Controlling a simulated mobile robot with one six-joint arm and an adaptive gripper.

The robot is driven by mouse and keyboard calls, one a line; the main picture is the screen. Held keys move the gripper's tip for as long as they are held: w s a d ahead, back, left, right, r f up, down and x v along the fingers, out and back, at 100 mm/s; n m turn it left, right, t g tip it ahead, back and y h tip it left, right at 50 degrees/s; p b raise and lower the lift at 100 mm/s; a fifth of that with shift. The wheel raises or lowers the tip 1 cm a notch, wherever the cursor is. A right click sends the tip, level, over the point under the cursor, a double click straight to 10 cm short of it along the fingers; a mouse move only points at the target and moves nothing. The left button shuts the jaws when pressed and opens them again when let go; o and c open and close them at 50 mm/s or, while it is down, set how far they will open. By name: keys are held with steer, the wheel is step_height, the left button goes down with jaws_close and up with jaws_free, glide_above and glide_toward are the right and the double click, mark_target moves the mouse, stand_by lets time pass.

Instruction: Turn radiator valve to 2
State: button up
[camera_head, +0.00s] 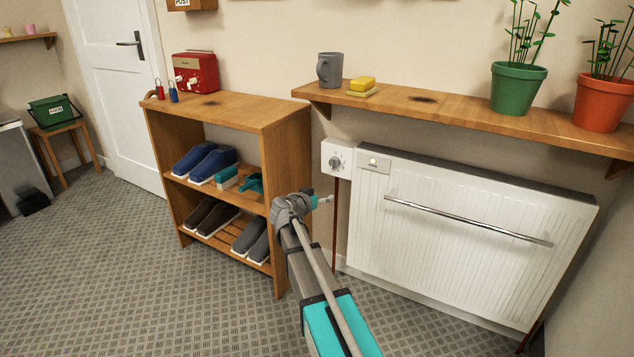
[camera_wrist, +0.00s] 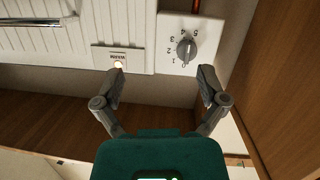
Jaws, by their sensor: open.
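The radiator valve is a grey knob (camera_head: 335,162) on a white square plate at the radiator's upper left corner. In the wrist view the knob (camera_wrist: 187,48) shows upside down, with the numbers 1 to 5 around it. I cannot tell surely which number it points at. My gripper (camera_wrist: 160,82) is open and empty, its two fingers spread apart. The knob lies beyond the fingertips, nearer the right finger in that view, and is not touched. In the head view my gripper (camera_head: 325,199) is small, below the knob and partly hidden by my arm.
The white radiator (camera_head: 450,230) has a chrome towel bar (camera_head: 465,220). A shoe rack (camera_head: 230,120) stands close at the left.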

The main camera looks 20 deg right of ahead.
steer(key=s+a+f+n+g+y+p, duration=0.2)
steer(key=s+a, duration=0.4)
steer(key=s, duration=0.3)
steer(key=s+a+f+n+g+y+p, duration=0.1)
steer(key=s+a+f+n+g+y, duration=0.2)
steer(key=s+a+y, duration=0.3)
steer(key=s+a+f+n+g+y+p, duration=0.2)
steer(key=s+a+n+y, duration=0.3)
steer(key=s, duration=0.8)
steer(key=shift+s+a+f+g+p, duration=0.15)
steer(key=shift+a+f+g+p, duration=0.15)
steer(key=shift+a+f+g, duration=0.45)
steer(key=shift+a, duration=0.15)
